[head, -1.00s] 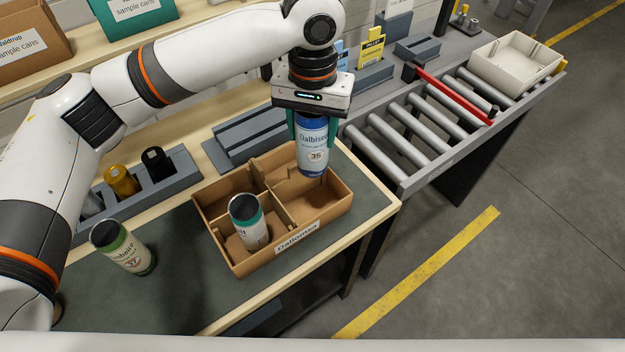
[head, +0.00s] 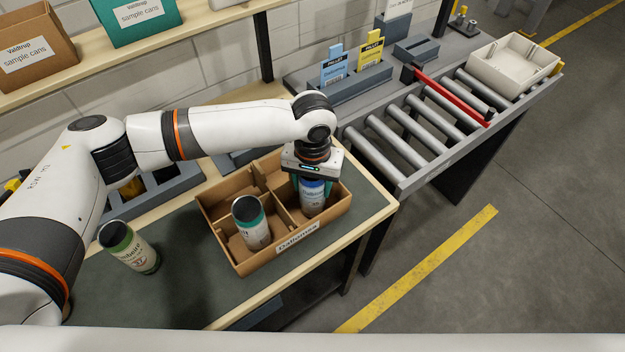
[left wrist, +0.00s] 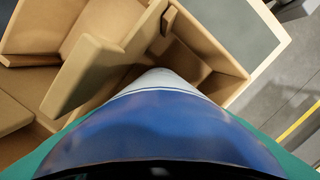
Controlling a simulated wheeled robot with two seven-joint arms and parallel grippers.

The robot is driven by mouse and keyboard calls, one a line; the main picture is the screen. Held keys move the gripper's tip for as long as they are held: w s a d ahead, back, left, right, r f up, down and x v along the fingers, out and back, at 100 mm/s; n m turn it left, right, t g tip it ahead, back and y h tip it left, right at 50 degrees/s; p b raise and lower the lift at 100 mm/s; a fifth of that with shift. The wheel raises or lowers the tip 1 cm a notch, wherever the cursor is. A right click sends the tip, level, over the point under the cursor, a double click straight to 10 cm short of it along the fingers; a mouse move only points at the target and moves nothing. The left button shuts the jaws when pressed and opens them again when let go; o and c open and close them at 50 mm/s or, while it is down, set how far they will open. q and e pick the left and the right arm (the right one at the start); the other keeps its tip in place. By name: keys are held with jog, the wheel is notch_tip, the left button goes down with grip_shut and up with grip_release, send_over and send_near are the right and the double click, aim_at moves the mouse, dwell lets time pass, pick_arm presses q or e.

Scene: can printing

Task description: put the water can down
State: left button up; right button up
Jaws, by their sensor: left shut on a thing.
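The blue and white water can (head: 313,196) is upright in the right front compartment of the divided cardboard box (head: 228,254). My left gripper (head: 313,184) is over that compartment, shut on the can's upper part. The can's lower end is hidden by the box wall, so I cannot tell whether it touches the bottom. In the left wrist view the can (left wrist: 160,125) fills the lower middle, with the box dividers (left wrist: 95,65) beyond it. My right gripper is not in view.
A green-banded can (head: 250,223) stands in the box's left front compartment. Another green can (head: 128,246) stands on the mat to the left. A roller conveyor (head: 420,135) with a pale tray (head: 512,67) lies to the right. The back compartments look empty.

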pick_arm(q)
jog(key=o, duration=0.5)
jog(key=shift+o, duration=0.8)
notch_tip(320, 180, up, 12)
jog(key=shift+r+b, duration=0.1)
jog(key=shift+b, duration=0.85)
